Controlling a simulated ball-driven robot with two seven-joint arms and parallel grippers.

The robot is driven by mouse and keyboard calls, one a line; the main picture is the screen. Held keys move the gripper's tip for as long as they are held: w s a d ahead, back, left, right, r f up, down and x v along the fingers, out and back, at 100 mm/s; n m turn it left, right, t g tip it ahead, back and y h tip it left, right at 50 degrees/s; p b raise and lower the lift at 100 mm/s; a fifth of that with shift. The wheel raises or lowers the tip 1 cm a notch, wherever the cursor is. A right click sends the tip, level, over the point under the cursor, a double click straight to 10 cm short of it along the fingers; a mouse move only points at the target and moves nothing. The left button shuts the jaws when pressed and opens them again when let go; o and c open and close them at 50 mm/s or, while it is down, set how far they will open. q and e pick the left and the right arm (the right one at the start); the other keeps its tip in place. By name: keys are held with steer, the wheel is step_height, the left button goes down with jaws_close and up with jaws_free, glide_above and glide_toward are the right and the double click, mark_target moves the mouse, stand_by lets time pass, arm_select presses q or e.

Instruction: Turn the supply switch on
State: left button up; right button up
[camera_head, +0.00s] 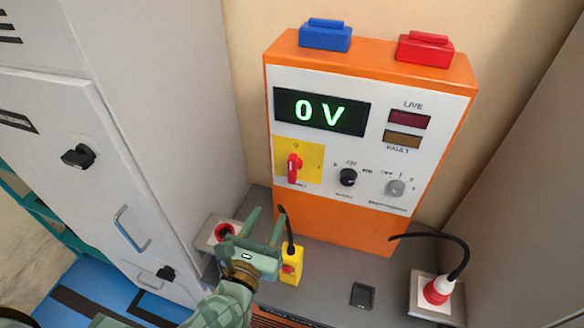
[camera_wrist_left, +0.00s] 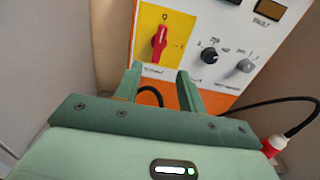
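An orange cabinet with a white front panel (camera_head: 350,85) stands against the wall. A red rotary switch (camera_head: 294,168) sits on a yellow plate at the panel's left, its handle upright under a small mark like an O. It also shows in the left wrist view (camera_wrist_left: 160,42). The display (camera_head: 322,111) reads 0 V, and the LIVE lamp (camera_head: 408,118) looks dark red. My left gripper (camera_head: 268,214) is open and empty, below and in front of the red switch, apart from it. In the left wrist view its fingers (camera_wrist_left: 158,78) point toward the panel. My right gripper is not in view.
A black knob (camera_head: 348,177) and a grey knob (camera_head: 396,188) are right of the switch. A yellow box with a red button (camera_head: 291,268) stands close beside my left gripper. A red plug (camera_head: 438,290) with black cable is at right. A grey cabinet (camera_head: 150,80) bounds the left.

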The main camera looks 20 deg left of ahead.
mark_target(291, 170)
arm_select(q)
steer(key=w, duration=0.5)
steer(key=w+p, duration=0.1)
steer(key=w, duration=0.8)
steer(key=shift+w+d+p, duration=0.25)
steer(key=shift+w+p, duration=0.05)
steer(key=shift+w, duration=0.5)
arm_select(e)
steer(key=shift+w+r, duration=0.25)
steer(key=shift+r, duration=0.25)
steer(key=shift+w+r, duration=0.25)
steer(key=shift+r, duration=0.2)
arm_select(q)
jaws_close()
